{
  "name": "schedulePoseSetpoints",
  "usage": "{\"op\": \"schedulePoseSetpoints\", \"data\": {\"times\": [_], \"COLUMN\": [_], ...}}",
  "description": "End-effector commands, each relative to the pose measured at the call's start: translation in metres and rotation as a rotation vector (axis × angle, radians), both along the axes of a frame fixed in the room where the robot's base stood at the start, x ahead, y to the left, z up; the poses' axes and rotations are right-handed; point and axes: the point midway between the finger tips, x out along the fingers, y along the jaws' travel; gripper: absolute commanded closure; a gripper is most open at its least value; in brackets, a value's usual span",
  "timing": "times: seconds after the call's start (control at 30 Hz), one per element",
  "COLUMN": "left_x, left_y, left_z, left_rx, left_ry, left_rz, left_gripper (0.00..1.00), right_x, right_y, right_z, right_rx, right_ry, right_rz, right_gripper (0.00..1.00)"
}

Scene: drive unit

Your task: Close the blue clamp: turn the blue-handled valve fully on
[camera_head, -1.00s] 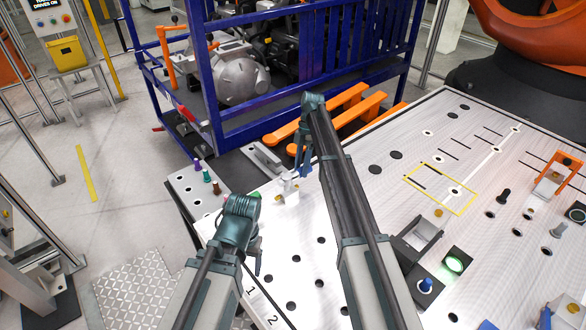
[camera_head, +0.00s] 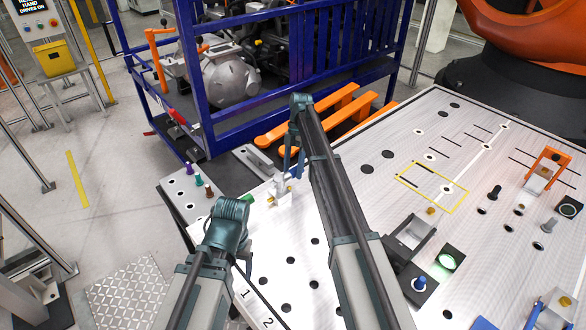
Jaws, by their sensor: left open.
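A blue upright handle (camera_head: 535,314) stands on a pale block at the bottom right edge, partly cut off; it looks like the blue clamp. A blue knob (camera_head: 419,283) sits on a dark block on the table, left of it; I cannot tell whether it is the valve handle. My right gripper (camera_head: 288,164) hangs over the far left edge of the table, above a small white fixture (camera_head: 281,190); its jaws are too small to judge. My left gripper (camera_head: 243,258) is open, low over the near left of the table, mostly hidden by its wrist. Both are far from the blue parts.
The perforated table (camera_head: 390,200) carries an orange clamp (camera_head: 546,170), a green-lit block (camera_head: 446,262) and a grey open block (camera_head: 411,231). A blue-framed cage (camera_head: 190,80) with orange forks (camera_head: 287,129) stands behind. Open floor lies left.

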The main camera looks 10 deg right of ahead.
Motion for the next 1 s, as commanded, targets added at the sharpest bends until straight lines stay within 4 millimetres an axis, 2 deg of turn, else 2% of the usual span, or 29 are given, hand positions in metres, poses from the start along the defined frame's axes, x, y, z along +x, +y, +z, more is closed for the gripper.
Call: {"op": "schedulePoseSetpoints", "data": {"times": [0.27, 0.47, 1.0], "left_x": [0.0, 0.0, -0.001], "left_y": [0.0, 0.0, 0.0], "left_z": [0.003, 0.018, 0.095], "left_rx": [0.0, -0.001, -0.001], "left_ry": [0.0, 0.0, 0.002], "left_rz": [0.0, 0.003, 0.003], "left_gripper": [0.28, 0.28, 0.28], "right_x": [0.001, 0.007, 0.041], "right_y": [0.0, -0.003, -0.019], "right_z": [0.003, 0.018, 0.095], "right_rx": [0.0, 0.0, 0.0], "right_ry": [0.0, 0.0, 0.0], "right_rz": [-0.001, -0.001, -0.001], "right_gripper": [0.31, 0.31, 0.31]}}
